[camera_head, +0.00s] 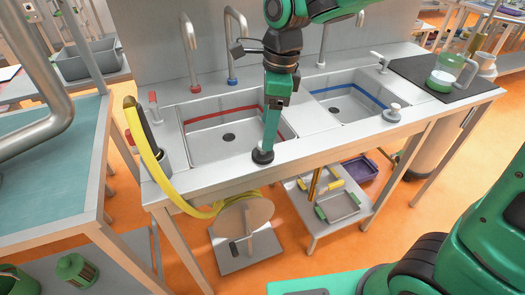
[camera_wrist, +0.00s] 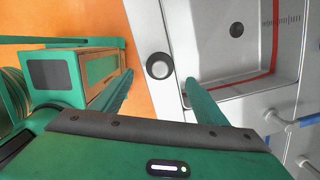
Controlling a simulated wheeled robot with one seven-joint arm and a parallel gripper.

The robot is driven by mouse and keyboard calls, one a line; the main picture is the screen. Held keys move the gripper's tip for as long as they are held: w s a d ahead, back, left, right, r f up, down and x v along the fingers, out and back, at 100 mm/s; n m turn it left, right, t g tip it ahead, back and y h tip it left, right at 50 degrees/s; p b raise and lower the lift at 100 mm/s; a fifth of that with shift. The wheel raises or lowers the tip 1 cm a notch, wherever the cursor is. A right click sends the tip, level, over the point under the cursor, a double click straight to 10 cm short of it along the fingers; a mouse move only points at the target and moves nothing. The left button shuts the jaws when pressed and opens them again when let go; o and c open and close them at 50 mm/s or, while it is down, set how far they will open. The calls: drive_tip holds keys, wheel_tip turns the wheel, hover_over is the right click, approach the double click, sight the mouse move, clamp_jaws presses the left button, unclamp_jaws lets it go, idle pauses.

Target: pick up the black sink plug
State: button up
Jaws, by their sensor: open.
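The black sink plug (camera_head: 262,156) sits on the front rim of the counter, just in front of the left basin. In the wrist view the plug (camera_wrist: 160,67) shows as a black ring with a pale grey knob. My gripper (camera_head: 267,143) points down right above it in the head view. In the wrist view its two fingers (camera_wrist: 159,79) stand apart, one on each side of the plug in the picture, with nothing held. I cannot tell the exact height gap between fingertips and knob.
The left basin (camera_head: 200,142) has a red stripe and a dark drain. The right basin (camera_head: 345,108) has a blue stripe, with a pale grey plug-like piece (camera_head: 393,113) beside it. Faucets stand behind. A yellow hose (camera_head: 146,150) hangs at the left. A jug (camera_head: 442,78) stands far right.

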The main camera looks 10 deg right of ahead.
drive_tip(key=shift+w+a+f, duration=0.1)
drive_tip(key=shift+a+f, duration=0.1)
drive_tip(key=shift+f, duration=0.9)
drive_tip(key=shift+a+f, duration=0.2)
drive_tip(key=shift+f, duration=0.85)
drive_tip(key=shift+w+a+f, duration=0.1)
drive_tip(key=shift+a+f, duration=0.1)
drive_tip(key=shift+f, duration=0.9)
drive_tip(key=shift+c, duration=0.3)
drive_tip(key=c, duration=1.2)
